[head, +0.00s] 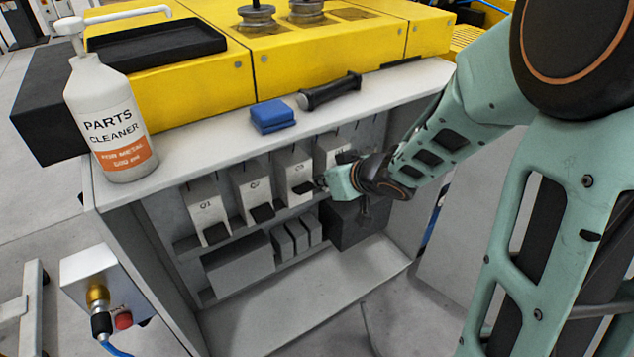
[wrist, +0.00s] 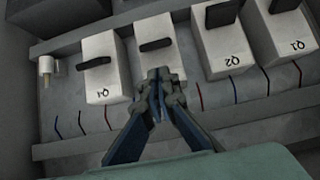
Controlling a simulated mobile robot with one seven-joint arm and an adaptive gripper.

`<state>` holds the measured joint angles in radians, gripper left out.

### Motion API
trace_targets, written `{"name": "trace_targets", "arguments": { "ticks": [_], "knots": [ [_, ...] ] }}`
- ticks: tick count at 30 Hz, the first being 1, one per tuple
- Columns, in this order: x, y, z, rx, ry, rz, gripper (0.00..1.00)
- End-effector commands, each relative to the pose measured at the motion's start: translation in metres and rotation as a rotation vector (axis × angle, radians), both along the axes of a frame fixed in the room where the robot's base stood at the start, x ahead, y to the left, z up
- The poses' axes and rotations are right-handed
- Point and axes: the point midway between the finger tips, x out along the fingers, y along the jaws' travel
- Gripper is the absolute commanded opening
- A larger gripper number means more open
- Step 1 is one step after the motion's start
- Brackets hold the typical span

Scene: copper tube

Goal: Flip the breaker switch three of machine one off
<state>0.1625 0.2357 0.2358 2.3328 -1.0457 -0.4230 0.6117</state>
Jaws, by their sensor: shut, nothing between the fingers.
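Breaker Q3 (head: 294,170) is a pale block with a black lever (head: 303,188), third from the left in the open cabinet. In the wrist view the same block (wrist: 170,62) stands behind my fingertips, its label hidden, its dark lever (wrist: 155,45) a thin bar just beyond them. My gripper (head: 323,184) is shut and empty, its fingertips (wrist: 160,75) close in front of this block. I cannot tell whether they touch it. Breakers Q1 (head: 203,200), Q2 (head: 250,183) and Q4 (head: 326,150) stand in the same row; my gripper partly covers Q4 in the head view.
Above the row is the cabinet's grey top (head: 200,140), with a parts cleaner bottle (head: 105,110), blue cloth (head: 272,116) and black-handled tool (head: 330,92). Grey and dark boxes (head: 240,265) sit below the breakers. A connector box (head: 100,290) stands at the lower left.

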Motion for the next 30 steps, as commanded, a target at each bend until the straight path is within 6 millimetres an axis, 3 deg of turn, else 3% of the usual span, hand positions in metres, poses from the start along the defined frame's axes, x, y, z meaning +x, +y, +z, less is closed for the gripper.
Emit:
{"name": "trace_targets", "arguments": {
  "ticks": [4, 12, 30],
  "knots": [
    [0.018, 0.014, -0.024, 0.001, 0.002, 0.002, 0.00],
    [0.046, 0.032, -0.049, 0.000, 0.000, 0.003, 0.00],
    [0.054, 0.037, -0.054, 0.002, -0.003, 0.001, 0.00]
  ]
}}
